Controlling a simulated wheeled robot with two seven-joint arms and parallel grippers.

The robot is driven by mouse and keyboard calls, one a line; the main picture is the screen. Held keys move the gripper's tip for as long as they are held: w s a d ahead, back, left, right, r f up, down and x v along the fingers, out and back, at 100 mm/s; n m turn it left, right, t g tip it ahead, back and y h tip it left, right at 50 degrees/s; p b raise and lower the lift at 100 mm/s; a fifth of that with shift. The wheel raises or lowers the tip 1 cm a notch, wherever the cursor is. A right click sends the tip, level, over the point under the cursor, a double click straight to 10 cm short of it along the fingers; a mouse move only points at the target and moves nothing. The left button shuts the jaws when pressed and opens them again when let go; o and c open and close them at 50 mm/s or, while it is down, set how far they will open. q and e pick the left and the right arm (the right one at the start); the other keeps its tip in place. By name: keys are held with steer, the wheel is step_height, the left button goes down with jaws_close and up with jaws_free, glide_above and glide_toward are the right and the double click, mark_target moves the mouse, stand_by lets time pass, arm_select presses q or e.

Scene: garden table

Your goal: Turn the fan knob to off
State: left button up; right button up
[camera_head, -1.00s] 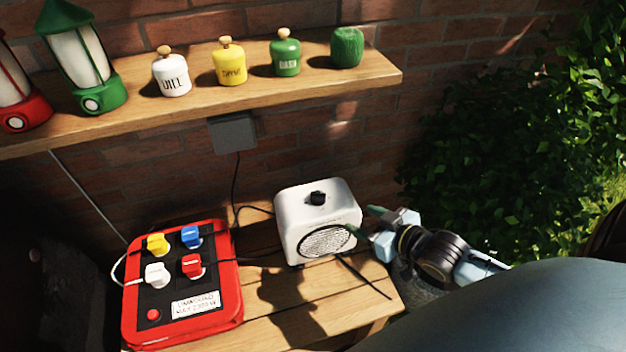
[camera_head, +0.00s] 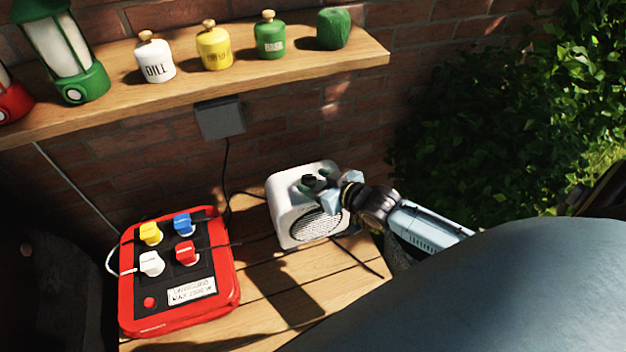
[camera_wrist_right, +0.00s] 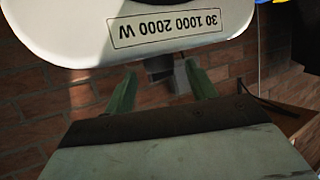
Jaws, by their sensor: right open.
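The white fan (camera_head: 285,205) stands on the wooden table with its round grille facing front. Its black knob (camera_head: 311,180) is on top, partly hidden by my right gripper (camera_head: 322,182). In the right wrist view the fan (camera_wrist_right: 60,30) appears upside down, with a label reading "30 1000 2000 W". There a dark knob-like part (camera_wrist_right: 158,72) shows between the two green fingertips of my right gripper (camera_wrist_right: 162,85). The right gripper is open around it, with a gap on both sides. I cannot tell which setting the knob points to. My left gripper is not in view.
A red panel (camera_head: 215,293) with several coloured plugs lies left of the fan. A wooden shelf (camera_head: 200,85) above carries lanterns and jars. A grey wall box (camera_head: 220,118) with a cable hangs behind. Bare table (camera_head: 290,290) lies in front.

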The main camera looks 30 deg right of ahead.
steer(key=shift+x, duration=0.85)
steer(key=shift+s, duration=0.1)
steer(key=c, duration=1)
